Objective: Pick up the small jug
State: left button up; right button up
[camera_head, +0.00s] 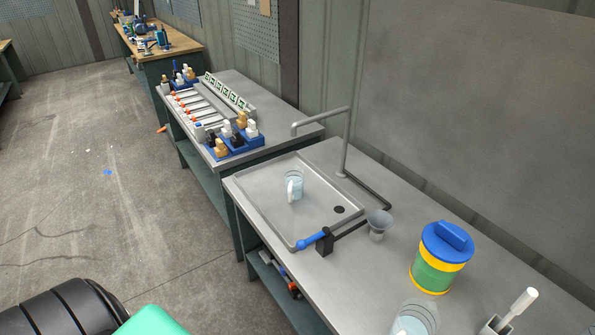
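A small clear jug (294,185) with a white handle and pale blue contents stands upright in the shallow grey tray (262,205) on the near bench. Its handle faces the front left. A second clear vessel (415,318) with pale blue contents stands at the bottom edge and is partly cut off, so I cannot compare their sizes surely. Neither of my grippers shows in this view.
A bent grey pipe (346,140) rises behind the tray. A blue-handled black lever (325,241), a grey cup (379,225) and a blue-lidded green-and-yellow container (440,258) stand right of it.

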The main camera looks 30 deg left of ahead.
aim_at(294, 176)
jog(key=z, duration=1.7)
jog(key=u, duration=2.8)
jog(key=z, duration=0.35)
jog(key=i+j+z, duration=0.1)
jog(key=j+z, duration=0.2)
jog(key=z, duration=0.15)
jog(key=j+z, duration=1.1)
jog(key=z, duration=0.15)
